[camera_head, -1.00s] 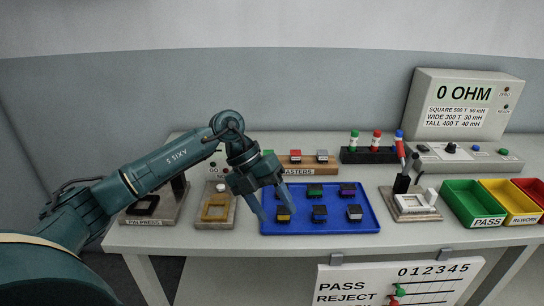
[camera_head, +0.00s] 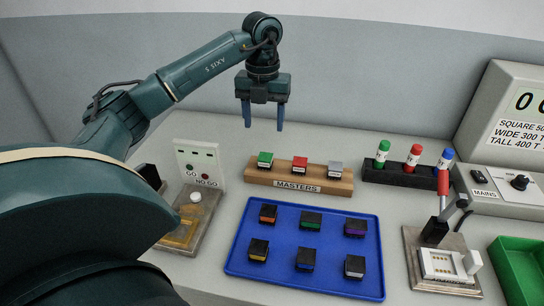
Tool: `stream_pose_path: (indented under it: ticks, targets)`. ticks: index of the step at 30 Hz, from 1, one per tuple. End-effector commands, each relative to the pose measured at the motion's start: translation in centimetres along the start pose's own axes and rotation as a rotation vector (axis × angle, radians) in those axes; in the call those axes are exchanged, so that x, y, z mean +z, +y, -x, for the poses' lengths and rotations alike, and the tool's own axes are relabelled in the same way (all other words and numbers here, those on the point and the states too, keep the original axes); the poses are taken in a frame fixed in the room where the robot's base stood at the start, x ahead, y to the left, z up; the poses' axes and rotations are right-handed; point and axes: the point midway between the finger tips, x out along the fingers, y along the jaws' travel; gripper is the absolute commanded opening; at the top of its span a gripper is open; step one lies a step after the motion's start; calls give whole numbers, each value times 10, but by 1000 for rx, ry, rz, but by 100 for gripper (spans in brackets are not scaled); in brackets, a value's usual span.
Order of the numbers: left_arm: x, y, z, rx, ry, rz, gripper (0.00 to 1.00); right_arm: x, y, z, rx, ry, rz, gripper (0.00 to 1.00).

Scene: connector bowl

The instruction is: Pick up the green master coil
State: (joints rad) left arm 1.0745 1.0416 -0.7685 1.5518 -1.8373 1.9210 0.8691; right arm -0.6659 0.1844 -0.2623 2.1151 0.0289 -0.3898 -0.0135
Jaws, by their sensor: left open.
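The green master coil (camera_head: 265,159) sits at the left end of the wooden MASTERS rack (camera_head: 340,187). My left gripper (camera_head: 264,118) is open and empty, fingers pointing down, above the rack and near the green coil in the picture. Its fingertips are apart from the coil. My right gripper is not in view.
A blue tray (camera_head: 232,262) with several dark coils lies in front of the rack. A GO/NO GO panel (camera_head: 195,158) stands to the left. A black holder (camera_head: 405,175) with green, red and blue markers stands at right. A small fixture (camera_head: 440,262) and green bin (camera_head: 515,270) are at lower right.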

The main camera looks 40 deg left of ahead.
Motion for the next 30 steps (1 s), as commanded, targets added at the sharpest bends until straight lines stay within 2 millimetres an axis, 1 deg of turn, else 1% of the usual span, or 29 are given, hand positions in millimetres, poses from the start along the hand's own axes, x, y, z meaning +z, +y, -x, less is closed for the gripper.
stream_pose_path:
  ticks: [1,3,7,9,14,17,21,24,30]
  targets:
    - [-1,1,-12,4,5,0,58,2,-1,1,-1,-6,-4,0]
    - [-1,0,-26,4,4,0,58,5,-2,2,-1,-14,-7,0]
    - [0,0,-46,0,2,-1,58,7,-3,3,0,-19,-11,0]
    - [0,0,-53,0,2,-1,58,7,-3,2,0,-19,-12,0]
    - [1,0,-62,0,1,-1,58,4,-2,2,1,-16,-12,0]
    - [4,0,-75,1,4,-2,58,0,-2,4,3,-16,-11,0]
    - [7,0,-97,0,3,-2,58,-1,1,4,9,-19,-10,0]
    - [8,0,-107,-1,1,-2,58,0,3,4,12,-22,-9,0]
    - [8,0,-110,-1,-1,-3,58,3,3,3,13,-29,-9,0]
